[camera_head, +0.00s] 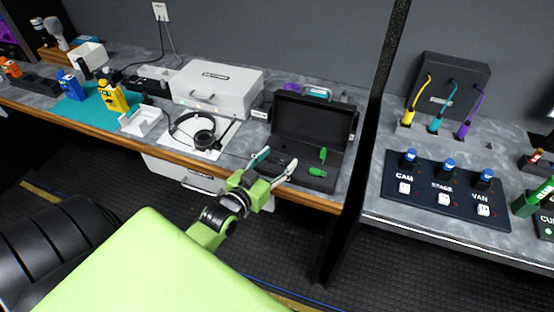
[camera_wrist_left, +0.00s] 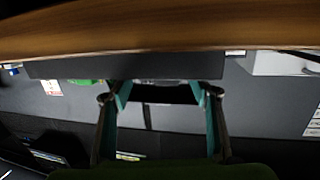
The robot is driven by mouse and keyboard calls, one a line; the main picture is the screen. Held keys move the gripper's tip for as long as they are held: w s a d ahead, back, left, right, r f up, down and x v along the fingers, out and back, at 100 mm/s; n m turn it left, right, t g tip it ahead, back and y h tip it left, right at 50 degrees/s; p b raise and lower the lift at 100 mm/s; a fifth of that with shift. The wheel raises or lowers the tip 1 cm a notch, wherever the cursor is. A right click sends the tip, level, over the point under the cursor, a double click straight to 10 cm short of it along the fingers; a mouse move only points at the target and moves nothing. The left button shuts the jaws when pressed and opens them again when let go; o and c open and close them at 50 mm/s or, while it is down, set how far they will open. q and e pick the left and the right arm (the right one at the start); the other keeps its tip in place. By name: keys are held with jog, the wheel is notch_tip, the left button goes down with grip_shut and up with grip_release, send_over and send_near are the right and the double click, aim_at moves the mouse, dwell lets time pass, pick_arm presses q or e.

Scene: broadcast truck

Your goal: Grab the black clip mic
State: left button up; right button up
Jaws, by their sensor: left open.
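My left gripper (camera_head: 276,160) is open at the front edge of the counter, by the front left of an open black case (camera_head: 338,128). In the left wrist view its two teal-lined fingers (camera_wrist_left: 163,95) are spread apart, with a dark shape behind the gap. The case holds green pieces (camera_head: 318,172) at its right side. I cannot clearly make out a black clip mic against the dark case lining; the gripper covers part of the case's front left. My right gripper does not show.
A headset (camera_head: 203,138) lies on a white sheet left of the case, before a silver box (camera_head: 217,90). A dark post (camera_head: 366,130) stands right of the case. Beyond it is a button panel (camera_head: 446,190). The wooden counter edge (camera_wrist_left: 150,35) spans the wrist view's top.

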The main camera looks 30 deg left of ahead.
pick_arm(q)
jog(key=shift+w, duration=0.25)
jog(key=c, duration=0.9)
